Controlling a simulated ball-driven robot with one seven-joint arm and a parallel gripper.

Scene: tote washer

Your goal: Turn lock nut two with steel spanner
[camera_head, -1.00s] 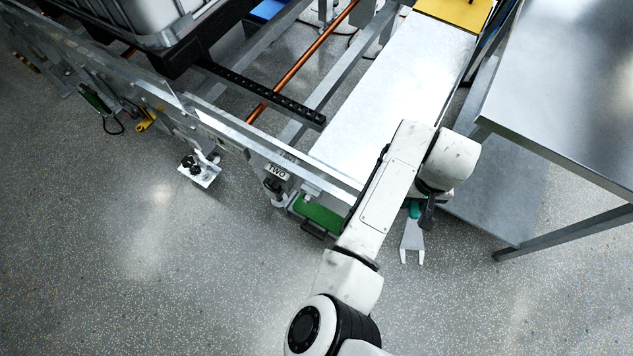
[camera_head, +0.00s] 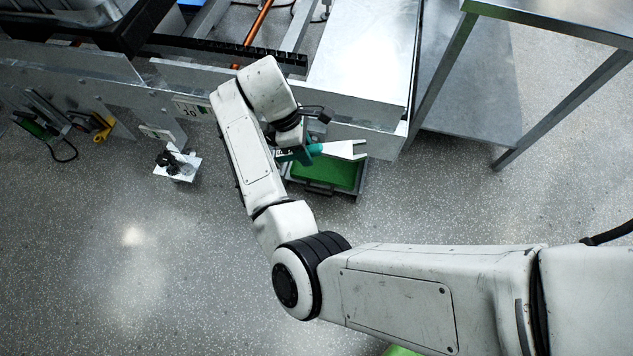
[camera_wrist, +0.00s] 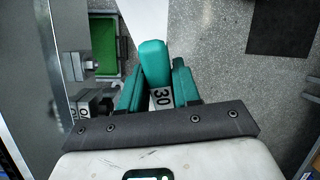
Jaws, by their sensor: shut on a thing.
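The steel spanner (camera_head: 343,150) has a pale metal open end and a teal handle. In the head view its open end points right, above a green tray. My gripper (camera_head: 293,155) is shut on the handle. The wrist view shows the gripper (camera_wrist: 157,92) with teal fingers either side of the handle (camera_wrist: 153,62), and a "30" tag between them. The spanner's metal shank runs out of the top of that view. Lock nut two and its label cannot be made out in the head view, where my arm covers part of the frame. Grey bolt-like fittings (camera_wrist: 84,66) show left of the fingers.
The green tray (camera_head: 325,173) sits low at the frame's end. A steel table (camera_head: 560,22) with legs stands at right. A white bracket plate (camera_head: 178,165) and yellow piece (camera_head: 102,127) are at left.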

